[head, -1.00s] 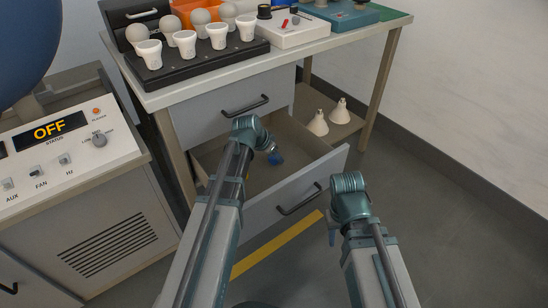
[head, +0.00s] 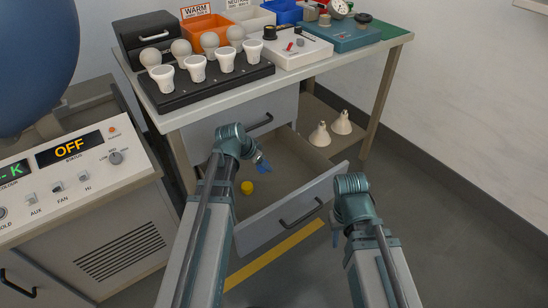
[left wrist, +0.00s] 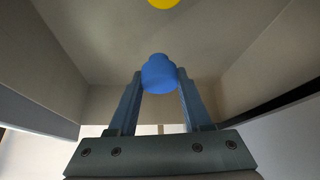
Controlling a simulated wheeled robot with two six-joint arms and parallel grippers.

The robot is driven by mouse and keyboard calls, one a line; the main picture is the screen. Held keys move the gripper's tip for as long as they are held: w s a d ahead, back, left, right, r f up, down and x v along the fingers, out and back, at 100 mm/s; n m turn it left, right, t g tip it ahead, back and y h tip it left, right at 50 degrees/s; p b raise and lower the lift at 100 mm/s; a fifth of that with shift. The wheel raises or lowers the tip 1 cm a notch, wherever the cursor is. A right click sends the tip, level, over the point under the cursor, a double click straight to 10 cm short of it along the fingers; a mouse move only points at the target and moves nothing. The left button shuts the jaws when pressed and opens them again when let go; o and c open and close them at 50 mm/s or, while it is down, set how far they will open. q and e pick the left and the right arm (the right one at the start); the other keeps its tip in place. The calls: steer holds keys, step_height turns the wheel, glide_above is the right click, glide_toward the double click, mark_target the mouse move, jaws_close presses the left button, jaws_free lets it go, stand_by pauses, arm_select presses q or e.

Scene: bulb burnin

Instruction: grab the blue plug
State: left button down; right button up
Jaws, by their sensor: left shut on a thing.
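The blue plug (left wrist: 158,73) is a short round piece held between the two fingertips of my left gripper (left wrist: 159,82) in the left wrist view. In the head view my left gripper (head: 262,166) hangs over the open drawer (head: 285,216), and the plug is hard to tell from the blue fingers there. A yellow plug (head: 247,187) lies on the drawer floor; it also shows at the top of the left wrist view (left wrist: 163,3). My right gripper (head: 335,238) points down in front of the drawer's right side, its fingers mostly hidden by the wrist.
The workbench (head: 300,82) above carries a black rack (head: 212,88) with several bulbs, a white box (head: 288,47) and a teal box (head: 345,37). Two white cones (head: 330,130) stand on the lower shelf. A control cabinet (head: 75,190) stands at left.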

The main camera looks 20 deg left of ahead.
arm_select(q)
steer(key=s+a, duration=0.8)
steer(key=s, duration=0.2)
steer(key=shift+s+a, duration=0.15)
steer(key=shift+s, duration=0.25)
